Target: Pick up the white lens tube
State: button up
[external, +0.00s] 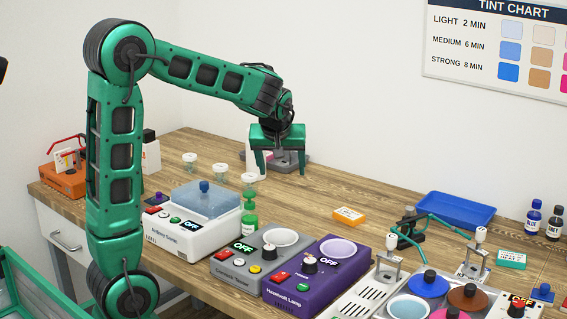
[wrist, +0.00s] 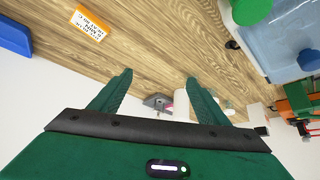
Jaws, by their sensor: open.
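My gripper (external: 281,172) is open and empty, pointing down above the back part of the wooden table. In the wrist view its two green fingers (wrist: 160,77) are spread wide with nothing between the tips. A plain white cylinder (wrist: 181,104), which looks like the white lens tube, shows beyond the fingers, close to the right one and apart from it. In the external view a white upright shape (external: 250,158) stands behind the left finger, partly hidden; I cannot tell for sure that it is the same tube.
A grey device (external: 290,159) sits behind the gripper. Several small white-lidded jars (external: 222,170) stand to the left. A lidded white ultrasonic-type box (external: 195,215), a grey tester (external: 250,262) and a purple lamp (external: 318,275) line the front. An orange box (external: 348,216) lies right; wood around it is clear.

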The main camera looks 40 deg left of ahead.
jog(key=w+a+r+n+t+y, duration=0.2)
jog(key=w+a+y, duration=0.4)
jog(key=a, duration=0.4)
jog(key=w+a+r+n+t+y, duration=0.25)
jog(key=w+a+y, duration=0.25)
jog(key=w+a, duration=0.4)
notch_tip(320, 180, down, 11)
jog(key=a, duration=0.1)
jog(key=shift+g, duration=0.25)
jog(key=x, duration=0.5)
jog(key=shift+s, duration=0.1)
jog(key=shift+w+x, duration=0.25)
jog(key=shift+x, duration=2.5)
jog(key=shift+d+f, duration=0.2)
jog(key=c, duration=1.2)
